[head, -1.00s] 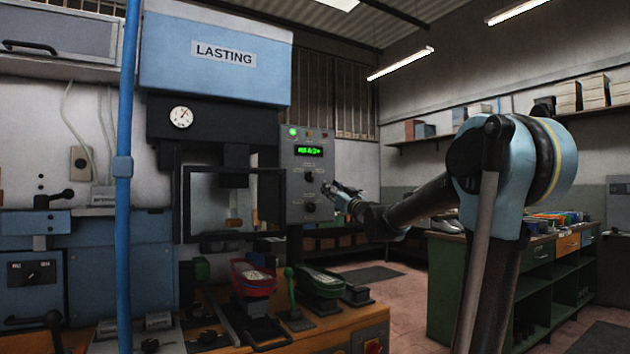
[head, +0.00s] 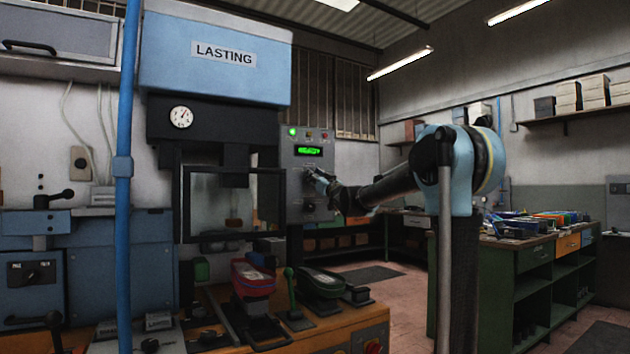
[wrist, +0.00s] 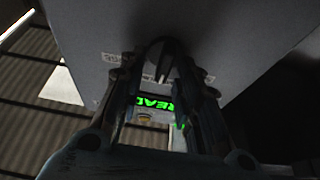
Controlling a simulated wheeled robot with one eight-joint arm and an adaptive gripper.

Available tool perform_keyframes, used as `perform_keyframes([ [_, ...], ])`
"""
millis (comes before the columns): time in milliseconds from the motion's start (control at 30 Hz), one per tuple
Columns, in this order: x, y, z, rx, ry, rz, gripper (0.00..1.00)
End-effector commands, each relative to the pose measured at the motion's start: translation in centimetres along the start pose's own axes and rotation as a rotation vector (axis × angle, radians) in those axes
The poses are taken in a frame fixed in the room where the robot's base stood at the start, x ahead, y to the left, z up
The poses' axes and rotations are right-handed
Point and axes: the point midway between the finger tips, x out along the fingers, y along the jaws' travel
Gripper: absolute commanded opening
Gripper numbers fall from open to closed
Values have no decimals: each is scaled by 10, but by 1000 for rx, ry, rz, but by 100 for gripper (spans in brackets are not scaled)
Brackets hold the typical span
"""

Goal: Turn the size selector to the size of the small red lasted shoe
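The grey control panel (head: 306,150) beside the lasting press has a lit green display (head: 309,151). The panel's upper knob lies where my gripper (head: 313,177) is, mostly covered by it in the head view. In the wrist view, my gripper (wrist: 158,75) has its fingers apart on either side of a dark round knob (wrist: 162,56), with no clear contact visible. Which size the knob points to cannot be read. A lower knob (head: 309,206) sits below.
The press's framed guard (head: 186,205) stands left of the panel. A blue pole (head: 123,170) rises in the left foreground. A green lever (head: 291,295) stands between the two shoes. A green workbench (head: 500,262) is at right, with open floor between.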

Motion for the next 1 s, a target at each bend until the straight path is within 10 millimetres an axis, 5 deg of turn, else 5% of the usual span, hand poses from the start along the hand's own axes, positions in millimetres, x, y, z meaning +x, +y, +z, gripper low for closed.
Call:
perform_keyframes([
  [267, 1, 0, 0, 0, 0, 0, 29],
  [400, 1, 0, 0, 0, 0, 0, 0],
  [1000, 0, 3, 0, -117, -1, -43, 0],
])
